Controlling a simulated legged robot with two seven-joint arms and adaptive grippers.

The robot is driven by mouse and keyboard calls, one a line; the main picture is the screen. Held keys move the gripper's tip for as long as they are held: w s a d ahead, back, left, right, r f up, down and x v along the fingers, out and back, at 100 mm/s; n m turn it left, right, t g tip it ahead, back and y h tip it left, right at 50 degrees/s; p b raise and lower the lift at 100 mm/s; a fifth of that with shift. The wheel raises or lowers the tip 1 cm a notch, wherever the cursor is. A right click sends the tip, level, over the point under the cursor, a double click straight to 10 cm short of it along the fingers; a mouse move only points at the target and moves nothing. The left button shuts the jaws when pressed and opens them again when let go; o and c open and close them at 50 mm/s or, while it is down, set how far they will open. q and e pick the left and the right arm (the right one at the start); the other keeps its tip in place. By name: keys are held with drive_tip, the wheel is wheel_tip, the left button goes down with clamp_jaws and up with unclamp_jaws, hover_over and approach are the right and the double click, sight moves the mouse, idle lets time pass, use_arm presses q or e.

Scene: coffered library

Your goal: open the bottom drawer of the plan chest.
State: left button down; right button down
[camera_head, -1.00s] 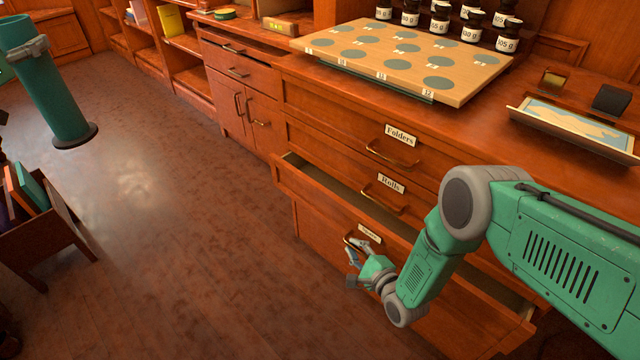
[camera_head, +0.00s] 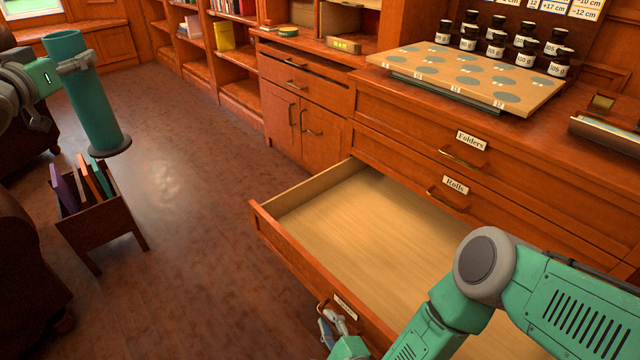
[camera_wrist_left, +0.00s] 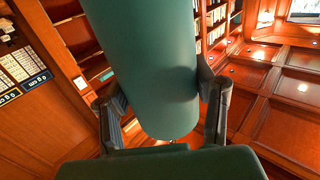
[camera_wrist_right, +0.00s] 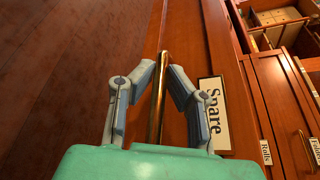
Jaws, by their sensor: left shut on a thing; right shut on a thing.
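The plan chest (camera_head: 560,200) stands on the right. Its bottom drawer (camera_head: 300,262) is pulled far out, and the pale interior that shows is empty. My right gripper (camera_head: 326,325) is at the drawer front, partly cut off by the bottom of the head view. In the right wrist view, my right gripper (camera_wrist_right: 163,78) is shut around the brass handle (camera_wrist_right: 158,110), beside the "Spare" label (camera_wrist_right: 213,112). My left gripper (camera_head: 76,62) is shut around a dark green tube (camera_head: 92,100), held tilted at the left. The tube also fills the left wrist view (camera_wrist_left: 150,60).
The "Rolls" (camera_head: 455,185) and "Folders" (camera_head: 471,141) drawers above are closed. A board with grey discs (camera_head: 470,75) and several jars (camera_head: 495,45) stand on top. A wooden rack with folders (camera_head: 100,225) stands on the floor at left. Floor between rack and drawer is clear.

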drive_tip(key=shift+s+a+f, duration=0.2)
drive_tip(key=shift+s+a, duration=0.7)
drive_tip(key=shift+s+a+f, duration=0.2)
drive_tip(key=shift+s+a, duration=0.65)
drive_tip(key=shift+s, duration=0.05)
drive_tip(key=c, duration=1.6)
unclamp_jaws()
drive_tip(key=shift+d, duration=0.1)
drive_tip(key=shift+w+r, duration=0.1)
drive_tip(key=shift+w, duration=0.05)
drive_tip(key=shift+r, duration=0.1)
drive_tip(key=v, duration=1.2)
